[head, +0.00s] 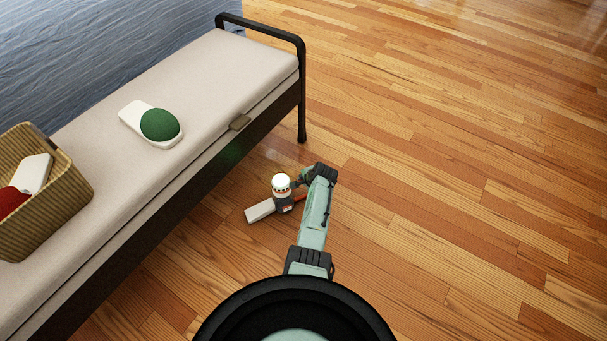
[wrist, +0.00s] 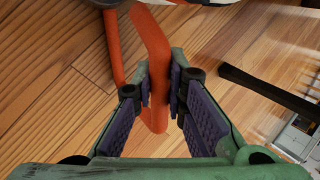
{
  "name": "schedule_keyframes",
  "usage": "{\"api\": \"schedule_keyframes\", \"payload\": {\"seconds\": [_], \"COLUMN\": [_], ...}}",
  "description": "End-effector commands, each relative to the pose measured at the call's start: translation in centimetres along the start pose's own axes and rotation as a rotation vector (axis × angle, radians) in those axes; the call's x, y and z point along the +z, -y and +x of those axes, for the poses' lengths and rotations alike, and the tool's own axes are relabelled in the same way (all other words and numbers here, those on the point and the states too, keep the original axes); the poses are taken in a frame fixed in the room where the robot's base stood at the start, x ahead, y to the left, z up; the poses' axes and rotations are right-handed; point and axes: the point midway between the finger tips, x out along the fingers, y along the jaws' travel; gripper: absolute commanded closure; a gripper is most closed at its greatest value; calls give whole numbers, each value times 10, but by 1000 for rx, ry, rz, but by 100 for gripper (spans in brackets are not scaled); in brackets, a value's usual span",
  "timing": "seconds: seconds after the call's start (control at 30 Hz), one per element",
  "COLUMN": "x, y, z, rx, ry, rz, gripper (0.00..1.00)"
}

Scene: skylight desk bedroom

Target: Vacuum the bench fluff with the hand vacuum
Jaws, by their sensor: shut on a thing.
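The hand vacuum (head: 282,193) has a white rounded top, a dark body, a pale flat nozzle pointing left, and an orange handle. It is beside the bench, over the wood floor. My gripper (wrist: 160,88) is shut on its orange handle (wrist: 152,45), which passes between the purple finger pads in the wrist view. The bench (head: 215,75) has a beige cushioned top and dark frame. A small grey-brown piece (head: 240,121) sits at its front edge; I cannot tell whether it is fluff. No other fluff can be made out on the cushion.
A green dome-shaped thing (head: 160,124) rests on a white piece (head: 134,112) on the bench. A wicker basket (head: 60,205) holding red and white things stands at the left. The bench's black end rail (head: 270,31) rises at the far end. The floor at right is clear.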

Motion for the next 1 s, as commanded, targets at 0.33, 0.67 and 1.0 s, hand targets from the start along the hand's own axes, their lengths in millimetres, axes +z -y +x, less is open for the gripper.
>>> {"api": "schedule_keyframes", "payload": {"seconds": [0.33, 0.67, 1.0], "x": [-1, 0, 0], "y": [17, 20, 20], "z": [-20, -25, -25], "rx": [-4, -4, -4], "ry": [-1, -1, -1], "rz": [1, 1, 1], "gripper": [100, 100, 100]}}
